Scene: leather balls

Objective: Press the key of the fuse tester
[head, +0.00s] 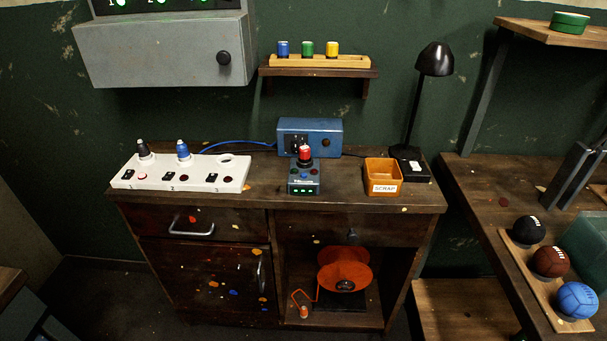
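A small teal box with several lit green lights (304,187) stands in the middle of the bench and looks like the fuse tester. A red-topped fuse (305,153) stands upright on its top in a dark base. Small buttons or knobs show on the box's upper face, but I cannot tell which one is the key. A blue box (325,132) with a dark front panel stands right behind it, with a blue cable running left. Neither of my grippers is in view.
A white strip (215,172) with a black and a blue fuse and an empty socket lies left. An orange SCRAP bin (383,166) and black lamp (435,60) stand right. A wall shelf (318,71) holds blue, green and yellow fuses. The bench front is clear.

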